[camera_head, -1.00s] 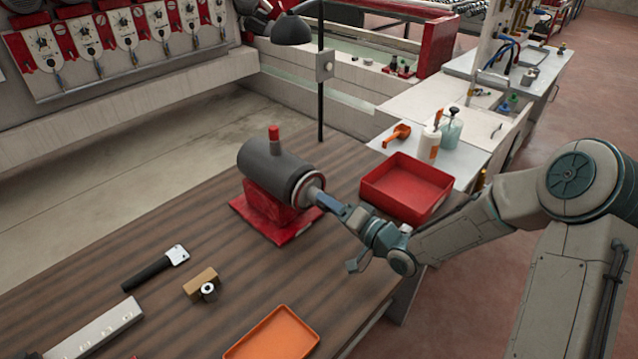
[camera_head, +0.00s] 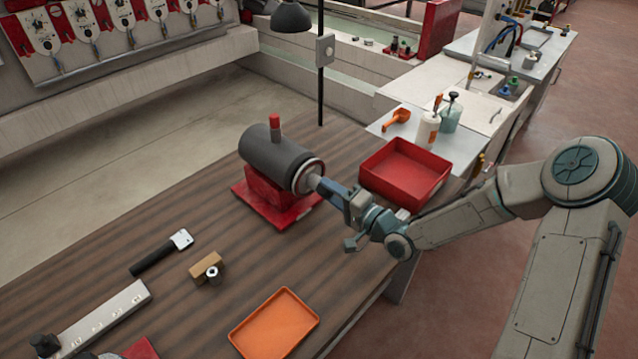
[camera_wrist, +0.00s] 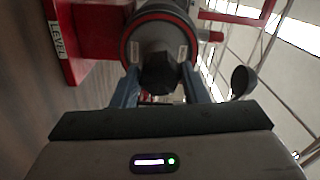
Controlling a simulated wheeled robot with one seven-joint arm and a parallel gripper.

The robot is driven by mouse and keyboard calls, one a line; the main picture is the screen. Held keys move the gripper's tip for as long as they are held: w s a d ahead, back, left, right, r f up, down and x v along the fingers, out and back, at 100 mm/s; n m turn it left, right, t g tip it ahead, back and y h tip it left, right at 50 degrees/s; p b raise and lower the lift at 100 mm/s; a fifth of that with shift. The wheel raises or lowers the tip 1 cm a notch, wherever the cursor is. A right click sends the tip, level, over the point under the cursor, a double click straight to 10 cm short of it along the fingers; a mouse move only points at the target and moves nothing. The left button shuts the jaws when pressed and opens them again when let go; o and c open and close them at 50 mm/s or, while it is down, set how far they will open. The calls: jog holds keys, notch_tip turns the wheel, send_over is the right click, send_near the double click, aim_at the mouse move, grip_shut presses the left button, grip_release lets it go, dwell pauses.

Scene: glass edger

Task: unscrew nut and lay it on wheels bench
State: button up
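The nut (camera_wrist: 159,74) is a dark hexagonal piece on the end of the spindle of a grey motor (camera_head: 272,158). The motor sits on a red base (camera_head: 262,203) on the brown wooden bench (camera_head: 200,325). My gripper (camera_head: 318,184) points at the spindle end from the right. In the wrist view its two blue fingers (camera_wrist: 160,82) stand on either side of the nut, with what looks like a narrow gap at each side. The gripper looks open around the nut. In the head view the nut is hard to tell from the fingertips.
An orange tray (camera_head: 274,325) lies at the bench front. A red bin (camera_head: 405,172) stands right of the motor, close to my arm. A wooden block with a metal nut-like piece (camera_head: 212,272), a black-handled tool (camera_head: 160,254) and a pale strip (camera_head: 105,318) lie left. A lamp post (camera_head: 320,90) rises behind.

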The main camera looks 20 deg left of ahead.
jog(key=shift+c, duration=0.7)
jog(key=shift+f+n+b, duration=0.3)
jog(key=shift+n+b, duration=0.6)
jog(key=shift+b, duration=0.25)
jog(key=n+b, duration=0.8)
jog(key=b, duration=0.1)
jog(key=shift+n, duration=0.4)
jog(key=n+b, duration=0.4)
jog(key=b, duration=0.1)
jog(key=shift+n, duration=0.3)
jog(key=n+b, duration=0.6)
jog(key=b, duration=0.2)
jog(key=shift+n, duration=0.4)
jog(key=n+b, duration=0.4)
jog(key=b, duration=0.1)
jog(key=shift+d+r+n+b, duration=0.1)
jog(key=shift+r+n+b, duration=0.2)
jog(key=shift+n+b, duration=0.4)
